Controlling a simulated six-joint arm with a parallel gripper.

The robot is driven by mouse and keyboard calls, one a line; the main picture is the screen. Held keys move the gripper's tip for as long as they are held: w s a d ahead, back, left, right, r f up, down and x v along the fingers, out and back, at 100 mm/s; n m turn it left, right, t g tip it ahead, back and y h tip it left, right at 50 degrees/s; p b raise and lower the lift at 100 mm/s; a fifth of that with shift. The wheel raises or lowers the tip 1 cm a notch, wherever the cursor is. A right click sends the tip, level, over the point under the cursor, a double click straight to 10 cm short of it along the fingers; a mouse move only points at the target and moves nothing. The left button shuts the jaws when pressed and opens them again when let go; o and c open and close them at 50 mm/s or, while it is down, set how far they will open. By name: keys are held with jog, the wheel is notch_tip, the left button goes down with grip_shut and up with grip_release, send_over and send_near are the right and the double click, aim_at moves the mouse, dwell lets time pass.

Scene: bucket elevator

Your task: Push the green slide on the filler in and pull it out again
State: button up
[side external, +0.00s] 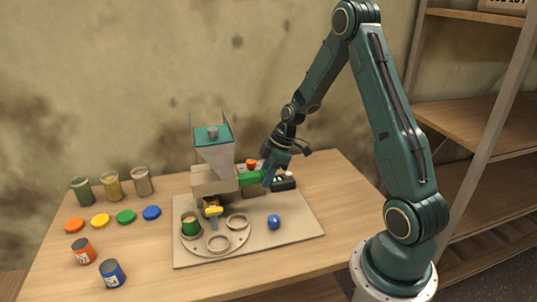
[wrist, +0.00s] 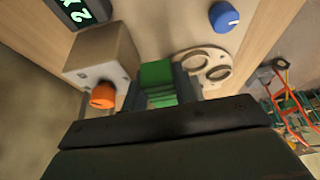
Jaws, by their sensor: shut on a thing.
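The green slide (side external: 250,178) sticks out from the right side of the filler (side external: 212,180), which has a hopper on top. My gripper (side external: 268,176) is at the outer end of the slide, to the right of the filler. In the wrist view the green slide (wrist: 157,75) lies between the two fingers of my gripper (wrist: 162,90), which are shut on it. How far the slide sits inside the filler is hard to tell.
An orange knob (wrist: 103,96) on a box and a dark display (wrist: 78,12) are close to my gripper. A blue knob (side external: 273,222) and a round plate with ring holders (side external: 218,243) are in front. Jars (side external: 112,188), coloured lids (side external: 100,221) and small cans (side external: 112,273) stand at left.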

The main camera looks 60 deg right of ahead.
jog(key=o, duration=0.7)
jog(key=shift+o, duration=0.2)
jog(key=v, duration=0.6)
jog(key=shift+r, duration=0.15)
jog(key=shift+r, duration=2.9)
